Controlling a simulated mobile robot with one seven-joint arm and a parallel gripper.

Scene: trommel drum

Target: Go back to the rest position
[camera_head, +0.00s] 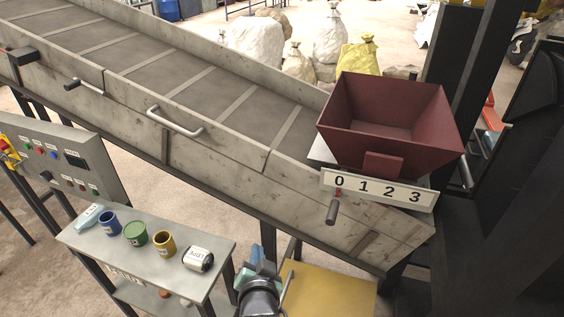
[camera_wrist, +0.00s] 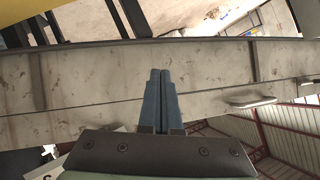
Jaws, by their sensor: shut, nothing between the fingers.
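My gripper (camera_wrist: 160,72) points away from the wrist in the wrist view, its two blue-grey fingers together with nothing between them. Behind the fingers in that view is the stained side wall of the conveyor (camera_wrist: 90,80). In the head view, part of my arm shows at the bottom centre, in front of the conveyor (camera_head: 215,150) and right of the small table (camera_head: 210,245). The fingertips are hard to make out there.
A dark red hopper (camera_head: 390,125) sits over the conveyor's lower end, above a counter plate reading 0123 (camera_head: 378,188). Blue, green and yellow cups (camera_head: 135,233) and a labelled jar (camera_head: 198,259) stand on the small table. A control panel (camera_head: 65,155) is at left. A yellow surface (camera_head: 325,292) lies right of my arm.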

